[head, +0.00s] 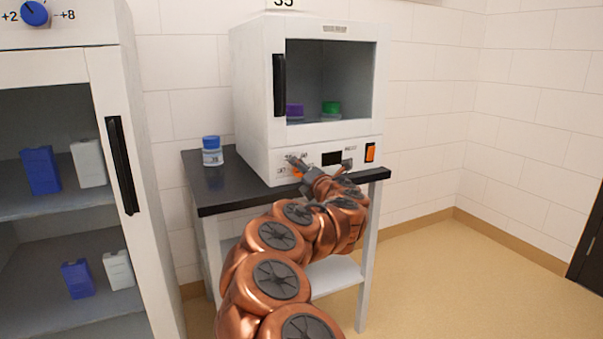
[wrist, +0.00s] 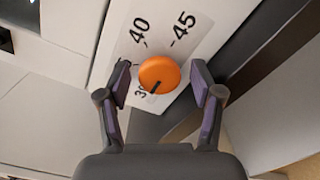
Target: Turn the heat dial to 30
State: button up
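The heat dial is a round orange knob (wrist: 159,72) with a dark pointer line, on the front panel of the white incubator (head: 256,105). In the wrist view its pointer aims down and slightly left, near a label starting with 3 that is partly hidden. The labels 40 and 45 show above the knob. My gripper (wrist: 161,82) is open, with one finger on each side of the knob and visible gaps between. In the head view my gripper (head: 303,168) is at the left of the panel and covers most of the knob (head: 297,173).
The incubator stands on a black-topped table (head: 220,183) beside a blue-lidded jar (head: 212,151). An orange switch (head: 370,152) is at the panel's right. A sign reading 35 (head: 283,4) is on top. A white fridge (head: 110,65) stands left; floor at right is clear.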

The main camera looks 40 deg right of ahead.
jog(key=shift+s, duration=0.15)
jog(key=v, duration=1.1)
jog(key=shift+s+a, duration=0.2)
jog(key=shift+s, duration=0.15)
dwell(0.5)
